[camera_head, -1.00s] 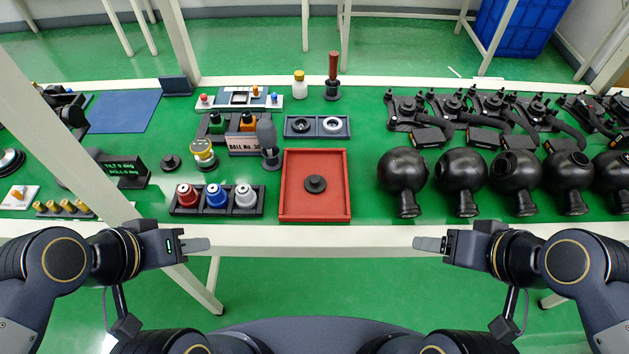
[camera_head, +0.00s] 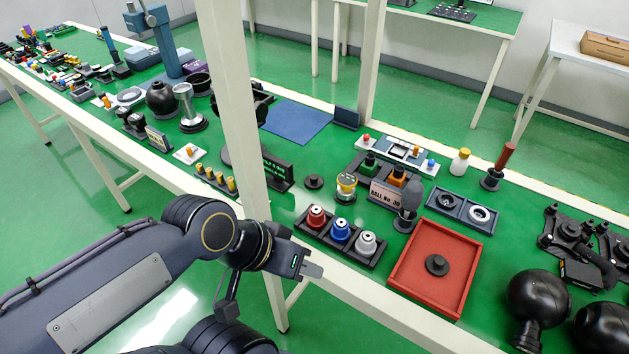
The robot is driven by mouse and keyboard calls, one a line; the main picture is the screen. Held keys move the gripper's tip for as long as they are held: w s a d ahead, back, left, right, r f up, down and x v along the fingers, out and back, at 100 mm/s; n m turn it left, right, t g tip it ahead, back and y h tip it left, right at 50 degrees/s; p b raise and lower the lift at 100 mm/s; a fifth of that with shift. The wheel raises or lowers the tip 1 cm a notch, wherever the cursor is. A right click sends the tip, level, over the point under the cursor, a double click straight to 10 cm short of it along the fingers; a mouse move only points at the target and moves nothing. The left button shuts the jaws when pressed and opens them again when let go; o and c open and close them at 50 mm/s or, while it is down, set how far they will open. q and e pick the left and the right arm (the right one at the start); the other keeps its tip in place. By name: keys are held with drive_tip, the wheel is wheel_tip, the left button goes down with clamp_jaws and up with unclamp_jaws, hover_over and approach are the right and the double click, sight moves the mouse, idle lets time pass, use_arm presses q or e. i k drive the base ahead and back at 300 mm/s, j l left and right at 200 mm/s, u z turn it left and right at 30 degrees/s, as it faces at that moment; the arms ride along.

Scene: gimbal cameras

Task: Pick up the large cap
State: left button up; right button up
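Two black round cap-like pieces are in view, and I cannot tell for sure which is the large cap. One, a black disc with a raised knob (camera_head: 437,265), lies in the middle of the red tray (camera_head: 408,283). The other, a black knobbed disc (camera_head: 314,182), sits on the green table top left of the yellow-topped gauge. My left gripper (camera_head: 313,271) is in front of the table's front edge, left of the red tray and apart from both pieces. It holds nothing visible, and its finger gap is not clear. My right gripper is out of view.
A black rack (camera_head: 318,238) with red, blue and grey-white knobs stands left of the tray. A dark upright tool (camera_head: 409,203) stands behind it. Black spheres (camera_head: 537,297) are at right. A white frame post (camera_head: 233,110) rises near my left arm.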

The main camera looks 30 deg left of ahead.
sight(436, 265)
drive_tip(key=z, duration=1.8)
drive_tip(key=u, duration=1.8)
drive_tip(key=k+l+u, duration=0.15)
drive_tip(key=l, duration=1.65)
drive_tip(key=i, duration=0.05)
